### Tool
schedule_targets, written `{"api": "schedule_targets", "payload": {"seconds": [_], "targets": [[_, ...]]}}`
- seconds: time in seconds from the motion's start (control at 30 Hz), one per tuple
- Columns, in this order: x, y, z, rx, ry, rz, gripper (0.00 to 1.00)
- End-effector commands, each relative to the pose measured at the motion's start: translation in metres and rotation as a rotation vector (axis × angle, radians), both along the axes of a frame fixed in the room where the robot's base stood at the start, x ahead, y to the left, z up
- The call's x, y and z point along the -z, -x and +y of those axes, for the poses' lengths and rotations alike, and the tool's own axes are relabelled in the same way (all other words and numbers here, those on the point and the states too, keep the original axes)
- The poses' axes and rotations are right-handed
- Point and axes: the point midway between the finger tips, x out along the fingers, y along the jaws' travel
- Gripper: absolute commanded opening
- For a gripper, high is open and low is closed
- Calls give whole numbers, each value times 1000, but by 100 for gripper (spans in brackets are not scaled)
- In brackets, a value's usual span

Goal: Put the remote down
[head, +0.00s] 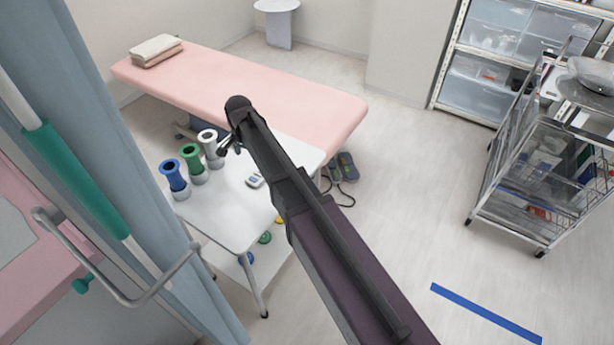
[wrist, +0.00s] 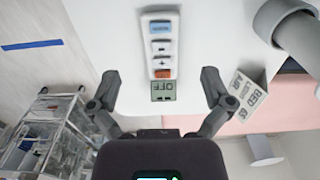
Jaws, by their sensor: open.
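The remote (wrist: 160,48) is white with a blue button, grey buttons, an orange-red button and a small display that reads OFF. It lies flat on the white table top (wrist: 225,40). In the head view the remote (head: 255,181) is on the same white table (head: 225,220), right of the coloured spools. My gripper (wrist: 160,84) is open, with its fingers spread apart near the display end of the remote and not touching it. In the head view my gripper (head: 228,148) is above the table's far part, partly hidden by my arm.
Blue (head: 173,177), green (head: 191,158) and white (head: 209,145) spools stand on the table's left side. A small printed card (wrist: 248,97) is near the right finger. A pink bed (head: 250,95) is behind, a wire cart (head: 545,170) at right. Floor between is mostly clear.

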Motion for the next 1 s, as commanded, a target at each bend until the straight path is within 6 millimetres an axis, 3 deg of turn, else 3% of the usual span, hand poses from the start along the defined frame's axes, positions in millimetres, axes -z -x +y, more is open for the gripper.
{"api": "schedule_targets", "payload": {"seconds": [0.17, 0.37, 0.7, 0.8, 1.0], "targets": [[0, 8, -18, -23, 0, 0, 100], [-1, 37, -72, -117, 0, 0, 100], [-2, 124, -196, -385, -2, 0, 100], [-2, 153, -227, -466, -2, 0, 100], [-3, 198, -268, -598, -3, 0, 100]]}}
